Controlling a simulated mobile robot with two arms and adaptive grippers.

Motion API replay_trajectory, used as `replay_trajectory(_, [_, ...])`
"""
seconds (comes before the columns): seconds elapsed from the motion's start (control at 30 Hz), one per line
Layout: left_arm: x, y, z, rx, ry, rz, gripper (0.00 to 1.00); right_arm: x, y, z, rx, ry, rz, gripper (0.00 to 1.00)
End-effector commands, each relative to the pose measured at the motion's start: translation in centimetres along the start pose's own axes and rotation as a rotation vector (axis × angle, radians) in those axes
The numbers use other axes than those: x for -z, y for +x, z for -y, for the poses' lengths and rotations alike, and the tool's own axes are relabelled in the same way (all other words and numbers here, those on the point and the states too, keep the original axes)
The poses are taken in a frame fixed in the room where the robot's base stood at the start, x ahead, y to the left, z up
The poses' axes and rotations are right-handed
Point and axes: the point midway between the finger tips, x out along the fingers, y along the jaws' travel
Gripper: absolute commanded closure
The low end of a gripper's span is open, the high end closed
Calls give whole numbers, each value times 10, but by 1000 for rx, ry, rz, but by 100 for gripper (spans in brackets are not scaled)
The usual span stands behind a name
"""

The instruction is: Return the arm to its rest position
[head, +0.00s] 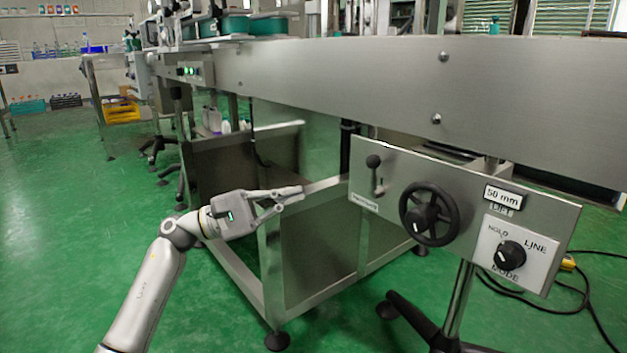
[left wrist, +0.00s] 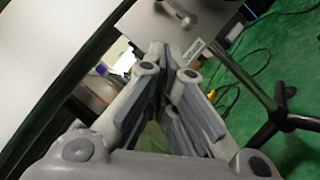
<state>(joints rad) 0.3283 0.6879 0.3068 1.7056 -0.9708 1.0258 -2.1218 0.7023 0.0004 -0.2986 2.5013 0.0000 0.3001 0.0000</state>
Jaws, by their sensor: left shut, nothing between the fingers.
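My left arm (head: 150,290) comes in from the lower left in the head view. Its gripper (head: 297,191) points right, in front of the machine's lower frame, left of the control panel (head: 385,180). In the left wrist view the fingers (left wrist: 170,60) are together and nothing is between them. The panel carries a small lever (head: 375,170), a black handwheel (head: 428,213), a "50 mm" display (head: 504,197) and a mode knob (head: 509,255) with HOLD and LINE marks. The gripper is apart from the lever. My right gripper is not in view.
The long steel machine body (head: 340,80) spans above the panel. A stand with black feet (head: 440,335) is below it, and black cables (head: 590,300) lie on the right floor. Green floor (head: 70,220) at the left is open.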

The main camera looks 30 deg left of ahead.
Motion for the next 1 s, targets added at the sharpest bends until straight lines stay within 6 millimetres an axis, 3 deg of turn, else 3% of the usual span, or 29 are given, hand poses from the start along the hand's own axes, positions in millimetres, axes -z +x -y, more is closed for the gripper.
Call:
replay_trajectory(0.2, [0, -14, 1, -1, 0, 1, 100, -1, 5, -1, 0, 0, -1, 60])
replay_trajectory(0.77, [0, -15, 1, -1, -3, 2, 100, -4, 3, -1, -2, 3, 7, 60])
replay_trajectory(0.87, [-8, -8, 5, 1, -63, 24, 100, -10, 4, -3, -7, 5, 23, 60])
replay_trajectory(1.0, [-46, 17, 23, 11, -356, 130, 100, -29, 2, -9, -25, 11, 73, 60])
